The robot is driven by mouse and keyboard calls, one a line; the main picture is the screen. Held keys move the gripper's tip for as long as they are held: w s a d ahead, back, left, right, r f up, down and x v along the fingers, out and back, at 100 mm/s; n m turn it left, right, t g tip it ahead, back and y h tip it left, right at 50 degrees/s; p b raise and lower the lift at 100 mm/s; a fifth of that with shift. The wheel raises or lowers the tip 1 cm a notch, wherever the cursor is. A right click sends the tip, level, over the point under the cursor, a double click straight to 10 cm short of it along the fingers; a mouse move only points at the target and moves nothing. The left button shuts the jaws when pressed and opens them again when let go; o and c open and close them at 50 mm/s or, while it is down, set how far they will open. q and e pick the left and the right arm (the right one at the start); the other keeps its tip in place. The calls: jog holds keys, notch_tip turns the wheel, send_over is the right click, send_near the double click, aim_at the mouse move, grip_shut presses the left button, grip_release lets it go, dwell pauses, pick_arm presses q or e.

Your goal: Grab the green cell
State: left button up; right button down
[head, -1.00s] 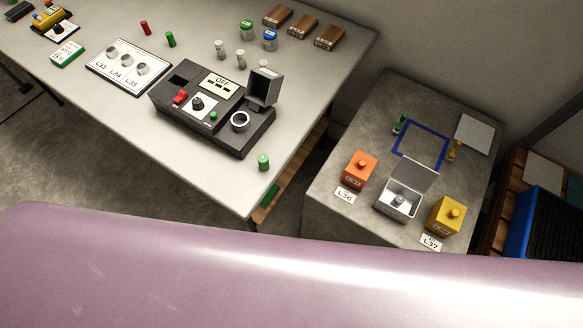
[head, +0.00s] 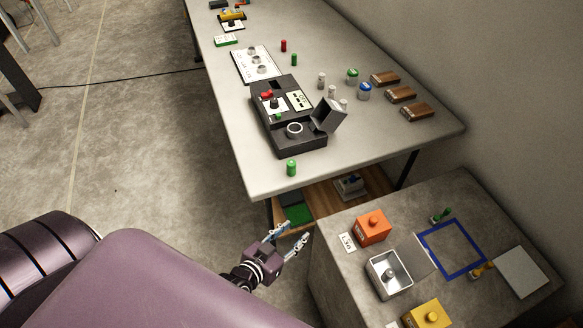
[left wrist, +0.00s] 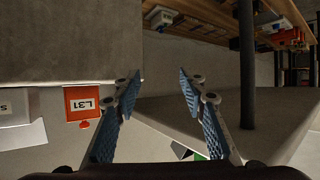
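A short green cell (head: 291,168) stands upright near the front corner of the long pale table (head: 262,183). A second small green cylinder (head: 294,59) stands farther back on that table beside a red one. My left gripper (head: 295,234) is open and empty, below and in front of the table corner, apart from both. In the left wrist view its two blue-padded fingers (left wrist: 160,88) are spread with nothing between them. I cannot make out the green cell in that view. My right gripper is not in view.
A black device (head: 292,115) with an open lid stands behind the green cell. A grey side table (head: 335,285) at right holds an orange box (head: 373,227), an open metal box (head: 389,275) and a yellow box (head: 428,314). A shelf (head: 325,197) lies under the table.

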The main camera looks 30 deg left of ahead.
aim_at(289, 166)
pick_arm(q)
jog(key=w+a+r+t+y, duration=0.1)
jog(key=r, duration=0.4)
jog(key=w+a+r+n+t+y, duration=0.1)
jog(key=a+r+t, duration=0.1)
jog(key=r, duration=0.4)
jog(key=w+a+r+n+t, duration=0.1)
jog(key=a+r+t, duration=0.1)
jog(key=r, duration=0.3)
jog(key=shift+w+a+r+y, duration=0.1)
jog(key=shift+w+r+y, duration=0.1)
jog(key=shift+r+y, duration=0.2)
jog(key=shift+w+a, duration=0.15)
jog(key=shift+w, duration=0.05)
jog(key=w, duration=0.7)
jog(key=shift+w+a+p, duration=0.15)
jog(key=shift+a+p, duration=0.1)
jog(key=shift+p, duration=0.1)
grip_shut()
